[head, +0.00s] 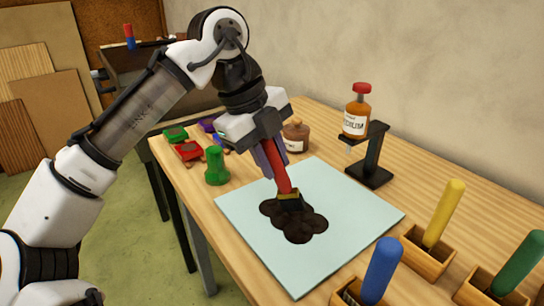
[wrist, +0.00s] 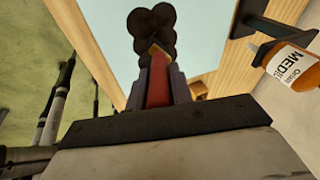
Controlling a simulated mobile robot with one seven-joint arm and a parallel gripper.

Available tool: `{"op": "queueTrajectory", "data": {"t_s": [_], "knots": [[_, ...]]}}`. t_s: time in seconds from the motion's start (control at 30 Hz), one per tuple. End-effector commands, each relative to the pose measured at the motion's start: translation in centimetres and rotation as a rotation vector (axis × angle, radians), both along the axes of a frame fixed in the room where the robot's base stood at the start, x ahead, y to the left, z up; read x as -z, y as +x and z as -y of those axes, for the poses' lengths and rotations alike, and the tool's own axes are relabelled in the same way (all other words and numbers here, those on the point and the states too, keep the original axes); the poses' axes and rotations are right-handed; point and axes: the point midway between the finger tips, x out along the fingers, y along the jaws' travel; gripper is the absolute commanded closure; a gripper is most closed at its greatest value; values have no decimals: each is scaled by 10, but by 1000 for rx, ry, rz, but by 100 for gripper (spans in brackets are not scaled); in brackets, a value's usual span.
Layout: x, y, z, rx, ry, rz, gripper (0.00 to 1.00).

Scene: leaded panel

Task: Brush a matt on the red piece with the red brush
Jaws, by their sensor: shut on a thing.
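My gripper (head: 273,160) is shut on the red brush (head: 281,176), which points down with its bristle end at the dark paint patch (head: 299,231) on the pale glass sheet (head: 345,203). The red brush also shows in the wrist view (wrist: 158,88) between the fingers, its tip at the dark patch (wrist: 152,27). I cannot tell whether the bristles press on the patch. The red piece (head: 189,151) lies at the table's far left, among other coloured pieces, with a dark mark on top.
A green peg-like object (head: 216,165) stands left of the sheet. A medium bottle (head: 357,111) sits on a black stand (head: 372,165), with a brown jar (head: 296,135) nearby. Blue (head: 381,268), yellow (head: 443,214) and green (head: 518,262) brushes stand in wooden holders at the front right.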

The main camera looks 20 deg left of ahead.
Motion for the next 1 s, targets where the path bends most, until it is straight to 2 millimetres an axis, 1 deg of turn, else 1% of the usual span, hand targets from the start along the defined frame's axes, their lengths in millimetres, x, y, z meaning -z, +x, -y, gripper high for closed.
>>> {"op": "queueTrajectory", "data": {"t_s": [1.0], "knots": [[10,0,0,0,1,0,100]]}}
